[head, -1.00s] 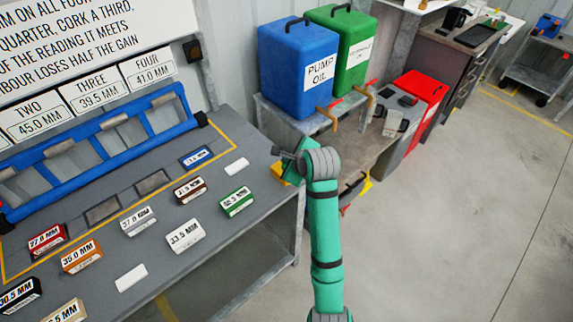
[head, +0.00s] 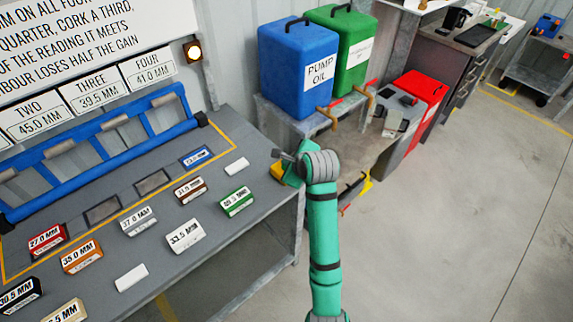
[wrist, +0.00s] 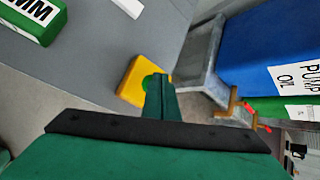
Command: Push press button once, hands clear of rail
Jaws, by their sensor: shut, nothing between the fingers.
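The press button is a green cap (wrist: 150,82) on a yellow box (wrist: 130,84) at the right end of the grey bench. The yellow box also shows in the head view (head: 278,172), partly hidden by my wrist. My gripper (wrist: 158,78) is shut and empty, its fingertips right at the green cap and covering part of it. I cannot tell whether they touch it. The blue rail (head: 95,150) with its clamps stands at the back of the bench, well to the left of my gripper.
Several size-marked blocks lie on the bench (head: 215,225), such as a green one (head: 237,202) and a white one (head: 185,236). Blue (head: 298,70) and green (head: 345,45) containers stand behind my arm. The floor at right is open.

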